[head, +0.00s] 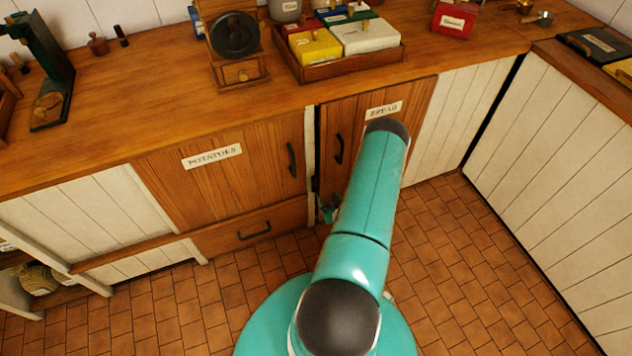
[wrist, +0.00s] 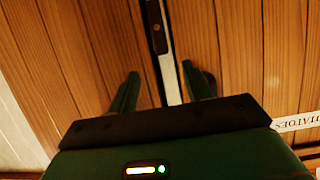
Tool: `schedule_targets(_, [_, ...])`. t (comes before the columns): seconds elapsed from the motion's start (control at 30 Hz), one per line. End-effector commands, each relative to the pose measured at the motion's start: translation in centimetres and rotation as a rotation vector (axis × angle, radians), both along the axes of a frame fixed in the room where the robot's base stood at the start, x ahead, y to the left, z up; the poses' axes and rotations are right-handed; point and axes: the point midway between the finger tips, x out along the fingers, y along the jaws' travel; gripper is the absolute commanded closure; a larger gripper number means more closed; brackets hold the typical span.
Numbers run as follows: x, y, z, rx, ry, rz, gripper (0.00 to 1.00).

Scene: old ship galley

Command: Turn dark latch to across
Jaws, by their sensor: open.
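The dark latch (wrist: 156,38) shows in the wrist view as a narrow dark bar with a small round pivot. It lies lengthwise along the pale post between two wooden doors, not across it. In the head view a small dark piece (head: 315,184) on the post appears to be the latch. My gripper (wrist: 160,70) is open, with its two green fingers on either side of the post, just short of the bar's near end. Nothing is visibly held. In the head view my arm partly hides my gripper (head: 328,209) beside the post.
The potatoes door (head: 220,180) is left of the post and another labelled door (head: 375,95) is right; both look closed. Their dark handles (head: 292,160) (head: 339,149) flank the post. A drawer (head: 250,228) is below. The counter above holds a grinder (head: 236,65) and a tray (head: 350,65). Tiled floor is clear.

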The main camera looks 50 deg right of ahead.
Motion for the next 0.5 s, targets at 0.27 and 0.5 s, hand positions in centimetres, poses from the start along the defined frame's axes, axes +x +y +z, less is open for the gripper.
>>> schedule_targets(0.27, [4.0,-2.4,-1.9,-0.003,0.000,0.002,0.51])
schedule_targets(0.5, [7.9,-4.7,-3.6,-0.002,-0.001,0.000,0.51])
